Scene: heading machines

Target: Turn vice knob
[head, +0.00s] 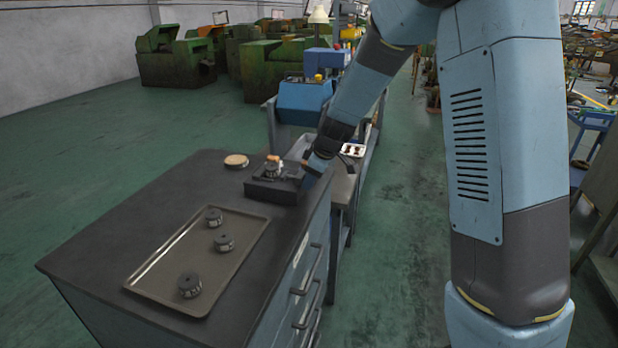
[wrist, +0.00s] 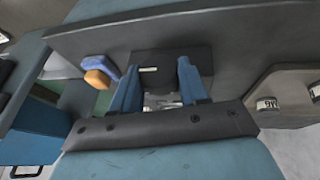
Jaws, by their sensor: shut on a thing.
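The dark vice (head: 262,188) sits on the right back edge of the dark bench top, with a round dark part and a small tan piece (head: 274,159) on top. My gripper (head: 310,172) comes down at the vice's right side, over the bench edge. In the wrist view, my gripper's two blue fingers (wrist: 159,72) stand on either side of a dark block with a light slot, the vice knob (wrist: 172,58). My gripper is shut on it. The knob is hidden in the head view, and its turn angle cannot be told.
A tray (head: 150,283) with three dark round parts lies on the bench top (head: 105,230). A second table with a blue machine (head: 308,98) stands beyond. Green floor is clear to the left.

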